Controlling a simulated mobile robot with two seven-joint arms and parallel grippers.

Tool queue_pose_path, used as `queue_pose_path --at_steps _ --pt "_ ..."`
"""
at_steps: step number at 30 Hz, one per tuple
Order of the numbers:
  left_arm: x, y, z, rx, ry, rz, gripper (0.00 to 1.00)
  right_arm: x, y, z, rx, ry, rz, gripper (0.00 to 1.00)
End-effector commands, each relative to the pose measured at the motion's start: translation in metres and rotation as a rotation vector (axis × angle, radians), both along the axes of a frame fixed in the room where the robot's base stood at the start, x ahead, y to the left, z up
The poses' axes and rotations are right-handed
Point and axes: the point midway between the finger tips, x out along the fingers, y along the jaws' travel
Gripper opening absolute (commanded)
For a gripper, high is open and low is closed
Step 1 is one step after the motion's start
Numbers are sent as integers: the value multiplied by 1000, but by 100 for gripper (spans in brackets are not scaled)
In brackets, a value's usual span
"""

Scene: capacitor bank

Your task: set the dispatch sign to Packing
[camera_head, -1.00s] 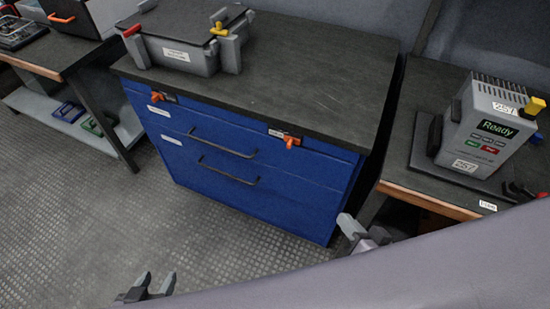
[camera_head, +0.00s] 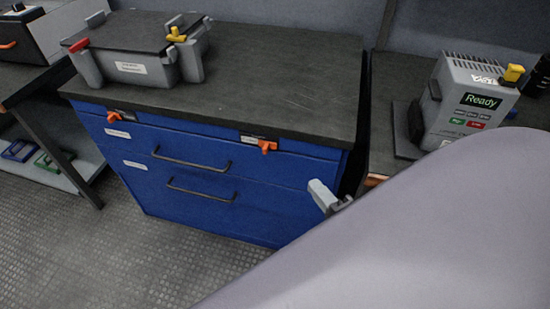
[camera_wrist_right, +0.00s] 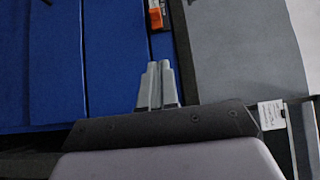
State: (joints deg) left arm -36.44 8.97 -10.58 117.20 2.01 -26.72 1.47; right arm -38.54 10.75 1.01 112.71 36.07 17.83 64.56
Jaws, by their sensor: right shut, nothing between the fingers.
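No dispatch sign that I can identify shows in either view. My right gripper (camera_head: 325,195) shows in the head view in front of the right end of the blue drawer cabinet (camera_head: 250,195), partly covered by my pale arm. In the right wrist view its two fingers (camera_wrist_right: 154,85) are together and empty, over or close to the blue cabinet front and below an orange latch (camera_wrist_right: 156,18). The exact gap to the cabinet cannot be told. My left gripper is not in view.
A grey lidded case (camera_head: 135,68) with red and yellow clamps stands on the cabinet's dark top (camera_head: 270,75). A grey device (camera_head: 468,105) reading "Ready" stands on the right bench. A bench (camera_head: 45,75) with a lower shelf is at left. Patterned floor (camera_head: 130,255) lies open in front.

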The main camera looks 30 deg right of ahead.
Motion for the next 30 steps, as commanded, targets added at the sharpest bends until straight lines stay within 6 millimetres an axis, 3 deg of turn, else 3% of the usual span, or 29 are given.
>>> queue_pose_path --at_steps 8,24,30 --pt "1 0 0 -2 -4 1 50 20 -1 0 -1 -3 -1 0" --pt "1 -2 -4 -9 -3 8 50 104 -8 0 -1 -2 0 0" --pt "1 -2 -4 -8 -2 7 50 123 12 0 1 1 -1 0"
